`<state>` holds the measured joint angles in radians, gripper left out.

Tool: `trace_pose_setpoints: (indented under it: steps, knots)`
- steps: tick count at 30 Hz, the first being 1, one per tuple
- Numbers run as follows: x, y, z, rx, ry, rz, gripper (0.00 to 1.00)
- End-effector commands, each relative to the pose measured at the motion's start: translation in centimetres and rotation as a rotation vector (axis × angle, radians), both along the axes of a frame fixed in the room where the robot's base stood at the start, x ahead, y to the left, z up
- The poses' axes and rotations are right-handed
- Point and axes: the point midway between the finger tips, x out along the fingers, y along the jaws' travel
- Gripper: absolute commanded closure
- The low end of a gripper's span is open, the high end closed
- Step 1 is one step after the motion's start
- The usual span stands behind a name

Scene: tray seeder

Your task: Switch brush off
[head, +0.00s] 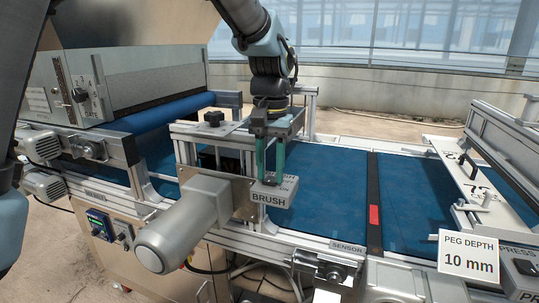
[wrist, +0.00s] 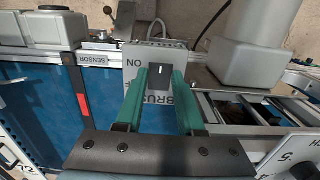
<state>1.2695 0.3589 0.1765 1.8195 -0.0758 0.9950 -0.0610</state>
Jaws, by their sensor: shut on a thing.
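The grey brush switch box (head: 267,198), labelled BRUSH, stands on the near side of the conveyor beside a grey motor. In the wrist view, the box (wrist: 142,53) carries a black switch knob (wrist: 158,72) with a short white mark, and ON printed at its left. Another label lower down is partly hidden by a finger. My gripper (head: 271,176) reaches down onto the box top with its two teal fingers. In the wrist view, the fingertips (wrist: 160,74) are on either side of the knob and shut on it. I cannot tell the knob's exact setting.
The grey motor (head: 185,225) sticks out in front at left of the box. The blue belt (head: 325,185) runs to the right, past a SENSOR label (head: 347,246). Frame posts and a cross bar (head: 215,130) stand close behind the gripper. A press frame is at the right.

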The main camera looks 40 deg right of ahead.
Motion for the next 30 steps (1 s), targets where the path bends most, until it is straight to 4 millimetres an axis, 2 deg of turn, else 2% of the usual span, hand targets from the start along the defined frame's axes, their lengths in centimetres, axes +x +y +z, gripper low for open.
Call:
trace_pose_setpoints:
  steps: [12,13,18,21,30]
  knots:
    - [0.06,-0.15,0.05,0.010,0.008,-0.001,1.00]
    - [0.06,-0.15,0.05,0.010,0.008,-0.001,0.59]
    - [0.05,-0.12,0.04,0.011,0.008,0.000,0.40]
    - [0.04,-0.10,0.02,0.011,0.008,0.000,0.32]
    - [0.07,-0.14,0.51,0.010,0.008,0.000,0.32]
